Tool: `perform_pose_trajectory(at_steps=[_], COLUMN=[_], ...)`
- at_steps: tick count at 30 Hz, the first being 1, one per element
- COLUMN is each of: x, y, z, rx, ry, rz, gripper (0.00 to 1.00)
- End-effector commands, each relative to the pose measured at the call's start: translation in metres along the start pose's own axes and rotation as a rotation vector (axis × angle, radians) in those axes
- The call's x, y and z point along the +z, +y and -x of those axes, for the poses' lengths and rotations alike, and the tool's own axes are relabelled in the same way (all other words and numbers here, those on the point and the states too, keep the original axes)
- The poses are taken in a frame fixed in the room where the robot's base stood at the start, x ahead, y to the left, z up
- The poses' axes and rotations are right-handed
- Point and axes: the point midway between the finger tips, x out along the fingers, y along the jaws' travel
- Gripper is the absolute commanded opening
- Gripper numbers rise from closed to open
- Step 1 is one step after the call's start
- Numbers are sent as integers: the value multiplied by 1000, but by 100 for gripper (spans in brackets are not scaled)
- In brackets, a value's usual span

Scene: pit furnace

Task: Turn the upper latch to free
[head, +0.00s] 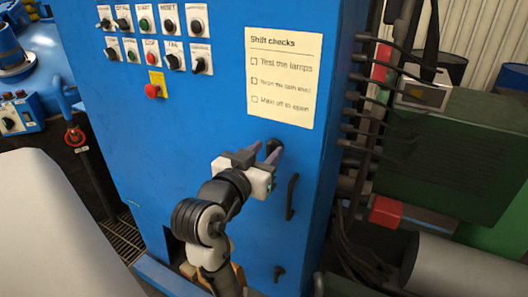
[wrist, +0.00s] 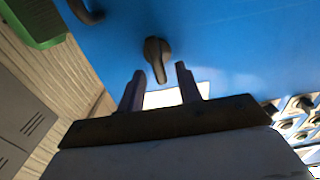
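The upper latch (head: 271,146) is a small dark turn-handle on the blue cabinet door, partly hidden by my gripper in the head view. In the wrist view the latch (wrist: 155,50) shows a round hub and a narrower lever pointing down the picture, towards the gap between my fingers. My gripper (head: 266,153) is open in front of the door. In the wrist view my gripper (wrist: 160,72) has its two fingers apart, one on each side of the lever's tip. I see no clear contact. A lower latch (head: 279,273) sits near the door's bottom.
A dark pull handle (head: 291,197) stands out right of my gripper. A paper checklist (head: 283,78) is above it. Switches and a red stop button (head: 153,91) are at upper left. Pipes and cables (head: 372,130) run along the cabinet's right side.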

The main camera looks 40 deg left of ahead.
Motion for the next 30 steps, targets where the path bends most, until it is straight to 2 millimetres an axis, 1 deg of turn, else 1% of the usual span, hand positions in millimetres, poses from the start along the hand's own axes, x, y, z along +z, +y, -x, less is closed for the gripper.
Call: perform_pose_trajectory(at_steps=[1,8,15,20,26,30], x=[0,0,0,1,2,3], y=[0,0,0,1,3,5], z=[0,0,0,0,0,0], rx=[0,0,0,0,1,1], ry=[0,0,1,2,4,6], rz=[0,0,-6,-44,-155,-273], gripper=[31,0,0,0,0,0])
